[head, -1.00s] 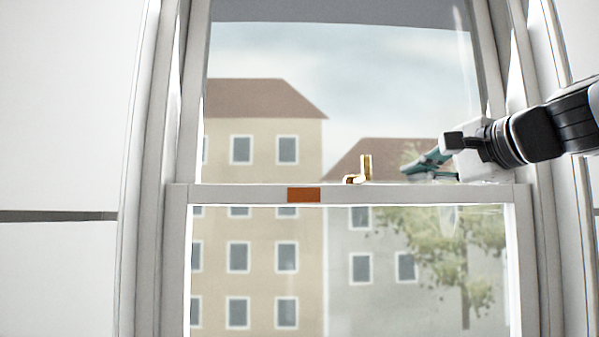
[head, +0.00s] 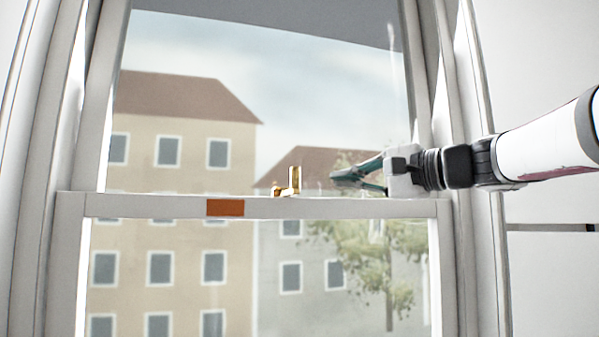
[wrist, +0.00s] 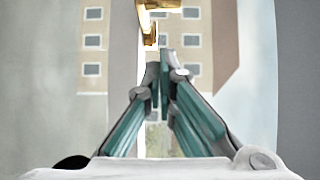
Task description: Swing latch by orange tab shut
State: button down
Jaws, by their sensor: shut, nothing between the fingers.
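The brass latch (head: 294,181) sits on top of the window's middle rail, with an upright lever and a small piece low on its left. An orange tab (head: 225,207) lies flat on the front of the rail, left of the latch. My gripper (head: 334,178) is right of the latch, just above the rail, with its teal fingers pointing left at it. A small gap shows between the fingertips and the lever. In the wrist view the fingers (wrist: 158,72) are shut and empty, with the brass latch (wrist: 150,36) just ahead, partly cut off by the top edge.
The white rail (head: 150,206) runs across the window between the side frames (head: 460,150). Glass panes lie above and below it, with buildings and a tree outside. My arm comes in from the right. The space above the rail left of the latch is clear.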

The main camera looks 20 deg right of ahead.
jog(key=shift+w+a+p, duration=0.2)
jog(key=shift+w+a, duration=0.05)
jog(key=shift+a, duration=0.5)
jog(key=shift+w+a+p, duration=0.25)
jog(key=shift+w+a, duration=0.05)
jog(key=shift+a, duration=0.5)
jog(key=shift+w+a+p, duration=0.2)
jog(key=shift+w+a, duration=0.05)
jog(key=shift+a, duration=0.5)
jog(key=shift+a+b, duration=0.6)
jog(key=shift+a, duration=0.05)
jog(key=shift+d, duration=0.1)
